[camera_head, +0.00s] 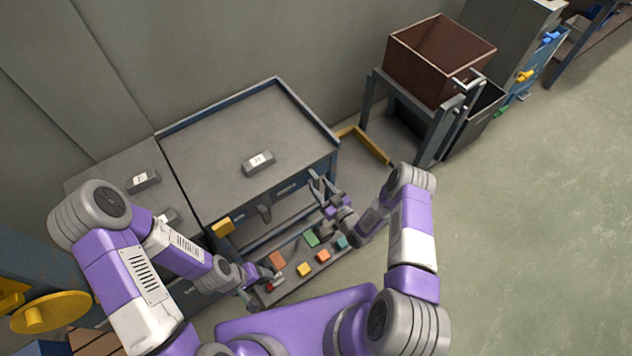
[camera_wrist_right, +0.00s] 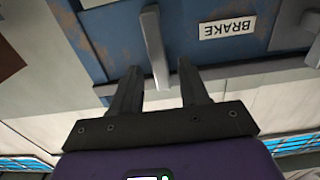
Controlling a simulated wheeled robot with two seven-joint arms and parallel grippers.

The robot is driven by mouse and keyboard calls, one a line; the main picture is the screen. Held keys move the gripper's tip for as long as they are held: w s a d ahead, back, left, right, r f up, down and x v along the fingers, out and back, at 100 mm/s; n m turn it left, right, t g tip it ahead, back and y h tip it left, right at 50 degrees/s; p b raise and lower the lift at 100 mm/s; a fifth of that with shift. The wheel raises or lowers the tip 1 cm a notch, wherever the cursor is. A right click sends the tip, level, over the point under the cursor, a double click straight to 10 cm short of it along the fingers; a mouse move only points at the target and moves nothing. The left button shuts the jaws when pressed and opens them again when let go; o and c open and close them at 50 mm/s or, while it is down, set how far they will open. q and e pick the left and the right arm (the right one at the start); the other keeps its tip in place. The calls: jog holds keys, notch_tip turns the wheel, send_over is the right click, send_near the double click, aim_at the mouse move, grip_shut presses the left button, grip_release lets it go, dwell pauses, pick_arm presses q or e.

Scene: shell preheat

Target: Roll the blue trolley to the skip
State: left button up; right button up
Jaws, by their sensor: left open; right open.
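The blue trolley (camera_head: 322,162) appears to be the blue-framed cart with a grey top against the wall. In the right wrist view, a scuffed blue face (camera_wrist_right: 100,35) carries an upside-down BRAKE label (camera_wrist_right: 228,27) and a grey lever (camera_wrist_right: 155,48). My right gripper (camera_head: 318,186) is open at the trolley's front right. The lever stands ahead of its fingers (camera_wrist_right: 157,85); contact is not clear. My left gripper (camera_head: 262,285) is open and empty, low in front of the trolley. A brown open box (camera_head: 437,62) on a stand may be the skip; I cannot tell.
A grey block with a white label (camera_head: 258,163) lies on the trolley top. A grey surface adjoins its left side. A dark bin (camera_head: 480,118) stands beside the box's stand. Floor at the right is clear.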

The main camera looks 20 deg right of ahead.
aim_at(317, 184)
jog(key=shift+x, duration=1.75)
jog(key=shift+c, duration=0.2)
grip_shut()
